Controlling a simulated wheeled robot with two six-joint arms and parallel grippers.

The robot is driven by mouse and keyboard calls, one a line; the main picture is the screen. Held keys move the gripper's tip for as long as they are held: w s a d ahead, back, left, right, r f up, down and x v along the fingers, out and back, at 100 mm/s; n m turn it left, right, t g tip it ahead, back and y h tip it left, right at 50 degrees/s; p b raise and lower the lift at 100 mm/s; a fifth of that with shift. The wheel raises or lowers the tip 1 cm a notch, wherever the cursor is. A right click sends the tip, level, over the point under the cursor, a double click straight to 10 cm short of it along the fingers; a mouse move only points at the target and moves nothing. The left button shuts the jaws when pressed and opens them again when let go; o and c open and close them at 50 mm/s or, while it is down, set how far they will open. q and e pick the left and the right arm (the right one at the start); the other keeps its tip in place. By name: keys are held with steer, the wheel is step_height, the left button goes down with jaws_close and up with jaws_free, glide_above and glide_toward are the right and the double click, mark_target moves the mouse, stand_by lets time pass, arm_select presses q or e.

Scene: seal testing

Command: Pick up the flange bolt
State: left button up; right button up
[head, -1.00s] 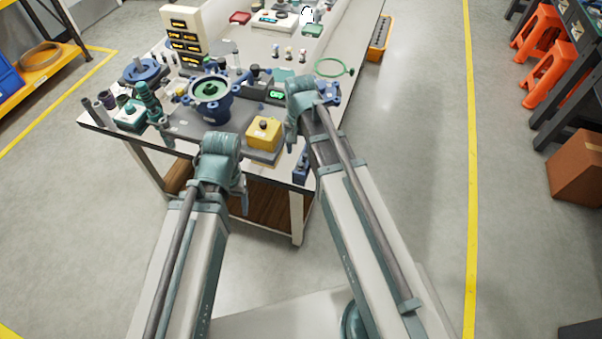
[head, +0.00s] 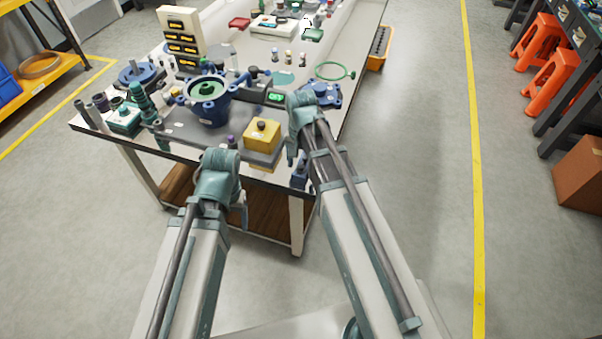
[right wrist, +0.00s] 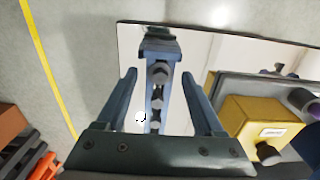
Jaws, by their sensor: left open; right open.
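Several grey hex-headed flange bolts (right wrist: 160,73) stand in a row in a narrow blue rack (right wrist: 160,48) in the right wrist view. The rack also shows in the head view (head: 300,174) at the table's front right edge, partly hidden by my right arm. My right gripper (right wrist: 169,78) is open and empty, its fingers apart on either side of the bolt row in the picture. I cannot tell its height above the bolts. My left gripper (head: 243,212) is open, low in front of the table edge, its fingertips mostly hidden.
A yellow box (head: 262,133) on a grey plate stands left of the rack. A blue flanged housing (head: 208,100), a green ring (head: 335,71) and a label tower (head: 181,40) stand farther back. The floor (head: 420,180) right of the table is clear.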

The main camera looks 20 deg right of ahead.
steer(key=shift+r, duration=0.1)
jaws_close()
stand_by(0.4)
arm_select(q)
steer(key=shift+r, duration=0.1)
